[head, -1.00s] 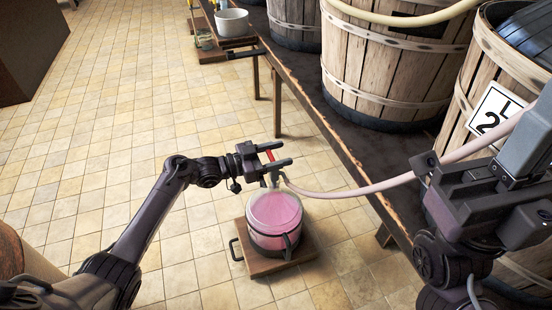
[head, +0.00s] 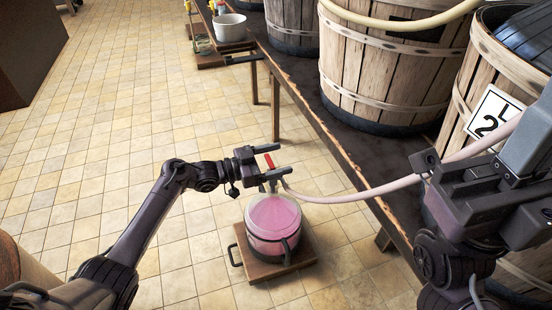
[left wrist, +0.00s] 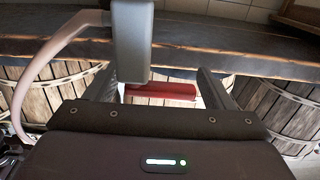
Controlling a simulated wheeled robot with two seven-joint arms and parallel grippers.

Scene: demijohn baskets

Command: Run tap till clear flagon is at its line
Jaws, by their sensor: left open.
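The clear flagon (head: 272,222) stands upright with pink liquid in it, in a dark-handled carrier on a wooden board on the floor. Its line is too small to make out. The tap (head: 272,184) is above the flagon mouth, with a red lever (head: 268,160) and a pale hose (head: 345,196) running right. My left gripper (head: 283,160) is open at the lever. In the left wrist view the lever (left wrist: 160,91) lies between the fingers; contact is unclear. My right gripper (head: 425,163) is beside the hose at the right; its grip is unclear.
A long wooden bench (head: 325,140) with large barrels (head: 385,75) runs along the right. A white pot (head: 229,27) stands at the far end. A brown block (head: 28,50) is at the far left. The tiled floor (head: 110,130) left of the flagon is clear.

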